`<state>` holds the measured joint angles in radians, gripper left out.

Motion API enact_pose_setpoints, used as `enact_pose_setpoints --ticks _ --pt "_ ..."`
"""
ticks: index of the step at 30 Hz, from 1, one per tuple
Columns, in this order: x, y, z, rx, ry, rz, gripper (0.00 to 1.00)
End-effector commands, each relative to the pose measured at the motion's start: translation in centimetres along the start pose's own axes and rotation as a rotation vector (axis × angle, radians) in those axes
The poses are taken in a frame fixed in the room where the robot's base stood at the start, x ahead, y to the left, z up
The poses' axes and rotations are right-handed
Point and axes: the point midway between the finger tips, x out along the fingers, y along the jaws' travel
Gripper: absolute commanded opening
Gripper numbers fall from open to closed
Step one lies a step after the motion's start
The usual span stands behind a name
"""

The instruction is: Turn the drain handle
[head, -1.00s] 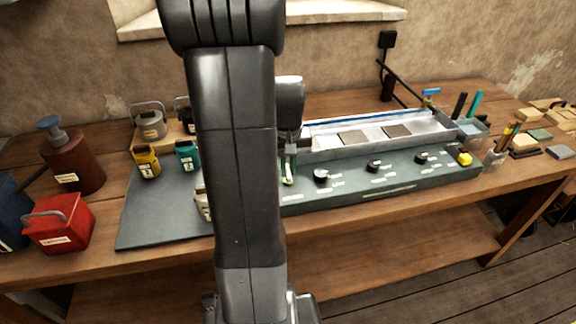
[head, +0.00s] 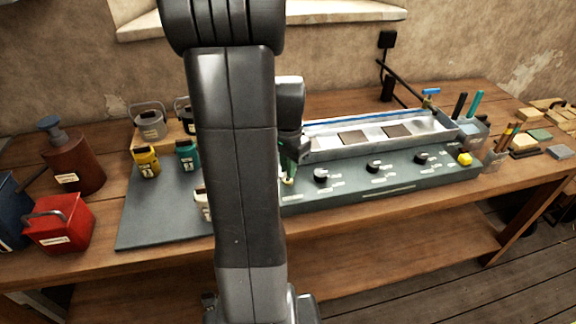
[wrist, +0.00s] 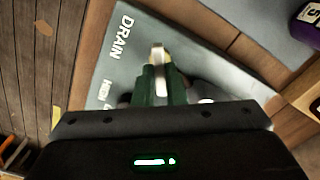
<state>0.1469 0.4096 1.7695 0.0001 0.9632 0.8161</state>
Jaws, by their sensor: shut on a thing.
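The drain handle (wrist: 158,56) is a small pale lever next to the printed word DRAIN, on the grey-green front panel (wrist: 128,62) of the long bench unit. My gripper (wrist: 158,84) has green fingers closed around the lever, with its pale end showing beyond the fingertips. In the head view, my gripper (head: 288,172) is at the left end of the panel, partly behind my arm. The lever's pale tip (head: 288,182) shows just below the fingers. Its base is hidden.
Several black knobs (head: 373,167) and a yellow button (head: 465,159) line the panel to the right. A metal trough (head: 340,152) lies behind it. Labelled bottles (head: 146,162), a red container (head: 60,224) and a brown pump bottle (head: 74,160) stand left.

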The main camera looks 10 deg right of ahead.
Motion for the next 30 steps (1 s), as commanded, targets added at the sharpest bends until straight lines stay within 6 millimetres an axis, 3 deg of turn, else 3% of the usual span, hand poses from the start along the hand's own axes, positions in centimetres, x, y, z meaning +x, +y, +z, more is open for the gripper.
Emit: enact_pose_setpoints --ticks 15,30 --pt "-0.11 -0.06 -0.07 0.429 0.002 -0.002 0.0" --pt "-0.12 -0.06 -0.09 0.585 0.003 -0.003 0.0"
